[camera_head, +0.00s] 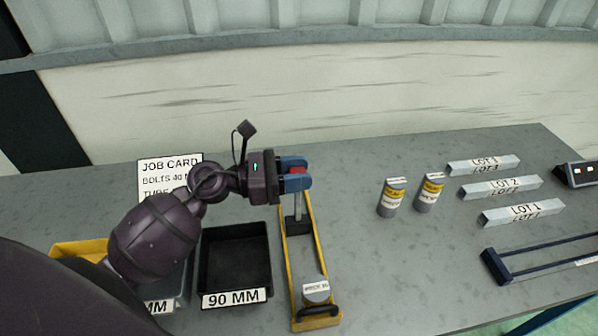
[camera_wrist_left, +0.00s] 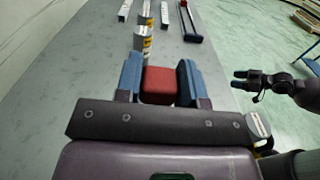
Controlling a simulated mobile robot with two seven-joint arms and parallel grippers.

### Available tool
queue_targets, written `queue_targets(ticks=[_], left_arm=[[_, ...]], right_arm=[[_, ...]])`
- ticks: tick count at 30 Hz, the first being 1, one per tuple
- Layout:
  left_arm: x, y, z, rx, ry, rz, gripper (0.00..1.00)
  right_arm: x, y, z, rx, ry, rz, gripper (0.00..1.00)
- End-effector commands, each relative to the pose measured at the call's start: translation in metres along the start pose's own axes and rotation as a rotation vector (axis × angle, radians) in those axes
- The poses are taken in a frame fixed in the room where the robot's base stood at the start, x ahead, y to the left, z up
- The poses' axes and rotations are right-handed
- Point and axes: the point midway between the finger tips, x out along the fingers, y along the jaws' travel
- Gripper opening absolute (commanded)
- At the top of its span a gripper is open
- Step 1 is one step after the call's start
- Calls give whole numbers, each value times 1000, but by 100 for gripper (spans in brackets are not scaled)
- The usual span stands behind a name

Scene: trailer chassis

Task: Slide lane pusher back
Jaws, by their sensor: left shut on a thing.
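The yellow-railed lane (camera_head: 316,246) runs from back to front on the bench. The lane pusher's dark block (camera_head: 297,226) sits in its far part, with a grey post rising to a red knob (camera_head: 298,169). My left gripper (camera_head: 297,176) is shut on the red knob from the left. In the left wrist view the red knob (camera_wrist_left: 159,85) sits between the blue fingers (camera_wrist_left: 159,80). A labelled grey can (camera_head: 316,292) stands at the lane's near end, apart from the pusher. My right gripper (camera_wrist_left: 236,79) shows in the left wrist view, open and empty, away from the lane.
A black 90 MM bin (camera_head: 236,230) stands left of the lane, with a job card (camera_head: 169,175) behind my left arm. Two yellow-labelled cans (camera_head: 393,198) and several LOT bars (camera_head: 523,211) are to the right. A blue-railed frame (camera_head: 497,266) lies front right.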

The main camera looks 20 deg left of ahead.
Motion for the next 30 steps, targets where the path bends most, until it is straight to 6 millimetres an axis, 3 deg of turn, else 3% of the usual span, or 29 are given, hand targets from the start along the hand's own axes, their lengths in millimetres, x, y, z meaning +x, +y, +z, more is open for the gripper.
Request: queue_targets(ticks=[9, 10, 15, 25, 30], left_arm=[[0, 0, 0, -2, 0, 0, 0], [0, 0, 0, -2, 0, 0, 38], [0, 0, 0, -2, 1, 0, 62], [-3, 0, -1, -2, 1, 0, 62], [-22, 0, -3, -3, 4, 1, 62]], right_arm=[[0, 0, 0, -2, 0, 0, 62], [0, 1, 0, -2, 1, 0, 62], [0, 1, -3, -3, 7, 0, 62], [4, 0, -10, -5, 21, -2, 62], [6, 0, -4, -5, 15, -3, 62]])
